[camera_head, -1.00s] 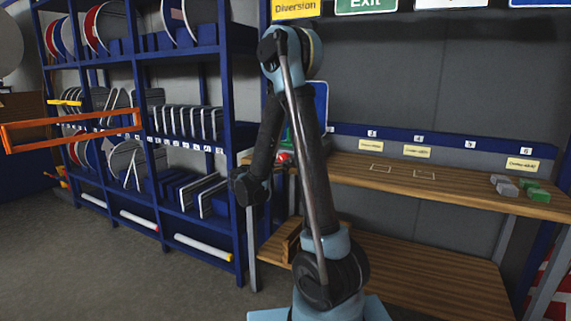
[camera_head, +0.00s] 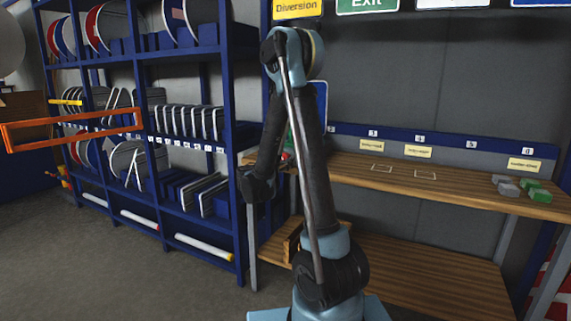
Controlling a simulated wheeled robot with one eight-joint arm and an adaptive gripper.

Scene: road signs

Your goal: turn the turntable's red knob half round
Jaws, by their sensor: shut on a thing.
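A small bit of the red knob (camera_head: 287,155) shows at the left end of the wooden bench, mostly covered by my arm. A blue sign panel (camera_head: 321,104) stands upright just behind my arm there. The turntable itself is hidden behind my arm. My gripper (camera_head: 279,166) reaches from the wrist toward the knob and is shut on it. Its fingertips are largely hidden, so I cannot see their exact hold or the knob's angle.
The wooden bench (camera_head: 450,189) runs to the right, with grey blocks (camera_head: 505,185) and green blocks (camera_head: 536,191) at its far end. A blue rack (camera_head: 240,220) of signs stands close on the left. An orange frame (camera_head: 75,131) sticks out at far left.

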